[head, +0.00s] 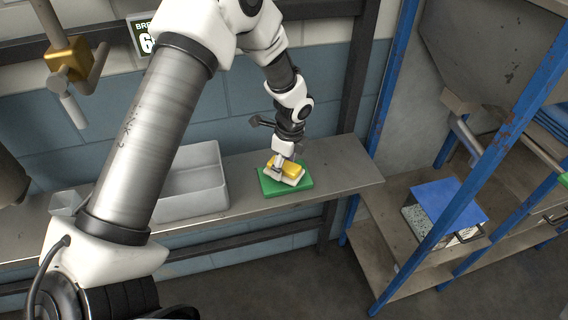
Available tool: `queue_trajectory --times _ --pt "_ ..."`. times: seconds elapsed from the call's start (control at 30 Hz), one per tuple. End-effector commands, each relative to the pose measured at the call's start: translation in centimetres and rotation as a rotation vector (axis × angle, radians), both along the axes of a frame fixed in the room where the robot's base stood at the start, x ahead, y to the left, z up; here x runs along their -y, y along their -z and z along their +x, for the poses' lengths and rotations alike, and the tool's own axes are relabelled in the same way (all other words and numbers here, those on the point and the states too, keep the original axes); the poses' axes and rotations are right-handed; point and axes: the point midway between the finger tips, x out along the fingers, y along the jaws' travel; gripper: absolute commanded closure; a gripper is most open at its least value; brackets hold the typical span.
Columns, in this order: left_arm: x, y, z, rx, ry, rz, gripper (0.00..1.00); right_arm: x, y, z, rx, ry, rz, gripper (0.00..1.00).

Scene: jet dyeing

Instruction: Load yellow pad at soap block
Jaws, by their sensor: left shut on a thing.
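A yellow pad (291,169) is in my left gripper (279,164), which comes down on it from above. A pale block (293,181), which looks like the soap block, lies directly under the pad on a green mat (270,187). The pad looks to be touching the block, but the fingers hide part of the contact. My left gripper is shut on the pad. My right gripper is not in view.
The green mat lies on a grey shelf (340,170) along the blue wall. A grey bin (190,185) stands on the shelf to the left. A blue-framed rack (400,230) with a blue-lidded box (448,200) stands at the right.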

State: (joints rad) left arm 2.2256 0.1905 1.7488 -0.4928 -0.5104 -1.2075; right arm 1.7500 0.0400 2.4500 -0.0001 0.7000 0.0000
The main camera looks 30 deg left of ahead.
Motion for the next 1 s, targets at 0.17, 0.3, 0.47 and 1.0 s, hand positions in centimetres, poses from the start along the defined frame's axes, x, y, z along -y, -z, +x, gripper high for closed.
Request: queue_trajectory --times 0.17,0.3,0.47,1.0 --pt "0.0 0.0 0.01 0.0 0.0 0.0 0.64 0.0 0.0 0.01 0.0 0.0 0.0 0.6" --pt "0.0 0.04 0.01 0.0 0.0 0.0 0.64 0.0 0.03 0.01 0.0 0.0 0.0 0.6" --pt "0.0 0.23 0.01 0.0 0.0 0.0 0.64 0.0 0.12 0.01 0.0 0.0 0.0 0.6" --pt "0.0 0.88 0.02 0.0 0.0 0.0 0.64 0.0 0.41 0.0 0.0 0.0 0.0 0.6"
